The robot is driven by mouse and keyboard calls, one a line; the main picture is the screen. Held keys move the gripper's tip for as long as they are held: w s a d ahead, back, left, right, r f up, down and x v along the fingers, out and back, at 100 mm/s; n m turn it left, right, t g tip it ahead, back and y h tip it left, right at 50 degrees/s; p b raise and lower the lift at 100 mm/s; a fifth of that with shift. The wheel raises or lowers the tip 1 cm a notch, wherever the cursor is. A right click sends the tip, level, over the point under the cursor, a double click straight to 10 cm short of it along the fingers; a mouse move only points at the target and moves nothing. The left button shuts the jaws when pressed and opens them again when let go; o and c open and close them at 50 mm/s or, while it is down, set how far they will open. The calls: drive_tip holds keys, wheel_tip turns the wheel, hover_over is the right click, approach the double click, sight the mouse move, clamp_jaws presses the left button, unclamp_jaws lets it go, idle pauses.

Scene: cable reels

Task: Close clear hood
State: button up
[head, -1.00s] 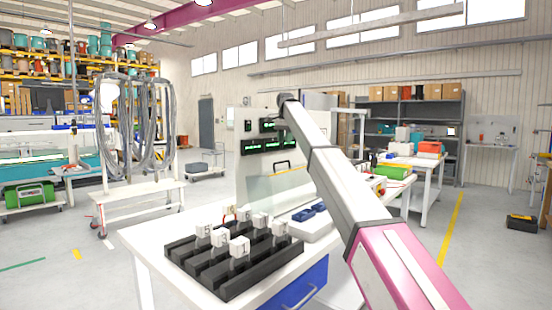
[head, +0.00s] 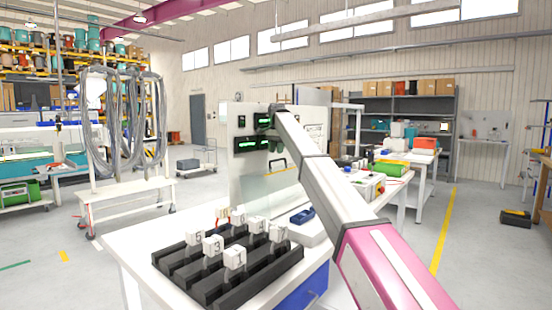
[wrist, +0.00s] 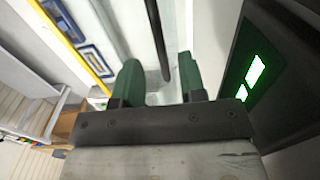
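The clear hood (head: 252,192) is a faint see-through panel in the head view. It stands upright at the back of the white bench, in front of the white panel with displays. A dark and yellow bar handle (head: 278,163) shows near its top right. My gripper (wrist: 160,88) has two dark green fingers set apart, with a gap between them. A dark rod (wrist: 157,38) runs in line with this gap in the wrist view; I cannot tell whether it lies between the fingers or beyond. In the head view my arm's end is high beside the displays, its fingers mostly hidden.
A black display unit (wrist: 258,75) with green lights is close on the right in the wrist view. Black slotted rails (head: 228,268) with several white numbered blocks (head: 234,258) sit on the bench front (head: 130,248). A blue item (head: 302,216) lies right of them.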

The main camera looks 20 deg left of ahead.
drive_tip(key=shift+f, duration=1.9)
clamp_jaws()
